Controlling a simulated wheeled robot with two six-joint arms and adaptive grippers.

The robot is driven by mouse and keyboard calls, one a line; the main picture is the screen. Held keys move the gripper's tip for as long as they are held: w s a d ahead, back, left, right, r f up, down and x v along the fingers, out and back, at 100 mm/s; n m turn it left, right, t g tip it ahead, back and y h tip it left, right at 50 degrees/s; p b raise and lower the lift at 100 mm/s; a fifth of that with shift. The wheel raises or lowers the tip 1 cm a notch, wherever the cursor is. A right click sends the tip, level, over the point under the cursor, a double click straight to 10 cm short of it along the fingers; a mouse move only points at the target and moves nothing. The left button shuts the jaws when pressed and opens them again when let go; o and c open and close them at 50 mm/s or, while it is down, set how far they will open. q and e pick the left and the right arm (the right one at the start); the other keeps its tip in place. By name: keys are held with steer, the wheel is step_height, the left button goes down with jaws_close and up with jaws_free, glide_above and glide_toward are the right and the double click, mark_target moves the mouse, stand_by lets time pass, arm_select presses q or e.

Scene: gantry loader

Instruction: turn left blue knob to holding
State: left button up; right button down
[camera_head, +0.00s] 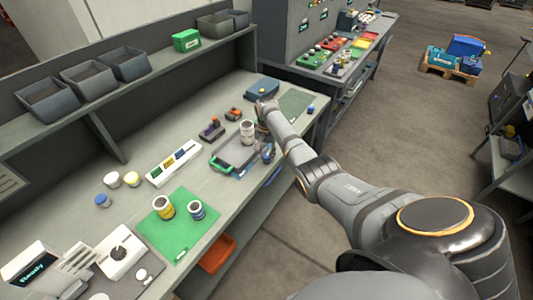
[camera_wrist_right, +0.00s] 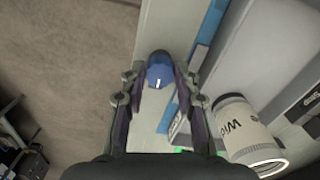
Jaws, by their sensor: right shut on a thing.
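A blue knob (camera_wrist_right: 160,72) with a white mark on its face shows in the right wrist view, on the pale bench top near its front edge. My right gripper (camera_wrist_right: 159,82) has a finger on each side of the knob and is shut on it. In the head view my right gripper (camera_head: 267,150) points down at the bench's front edge, beside the tray; the knob is mostly hidden there by the fingers. Another blue knob (camera_head: 310,109) sits farther right, by a dark green mat. The knob's setting label is not readable. My left gripper is not in view.
A white labelled can (camera_head: 247,128) stands by the grey tray (camera_head: 222,166), close to the gripper; it also shows in the wrist view (camera_wrist_right: 240,130). A blue box (camera_head: 262,88) lies behind. A green mat (camera_head: 180,244) with two cans lies to the left. Open floor is in front.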

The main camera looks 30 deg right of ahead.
steer(key=n+p, duration=0.1)
steer(key=n, duration=0.2)
steer(key=shift+r+n, duration=0.15)
steer(key=shift+n, duration=0.25)
steer(key=n+p, duration=0.1)
steer(key=n, duration=0.3)
steer(key=shift+p, duration=0.3)
steer(key=n, duration=0.5)
steer(key=shift+n+p, duration=0.4)
steer(key=shift+n, duration=1.9)
steer(key=shift+d, duration=0.1)
steer(key=c, duration=1)
jaws_free()
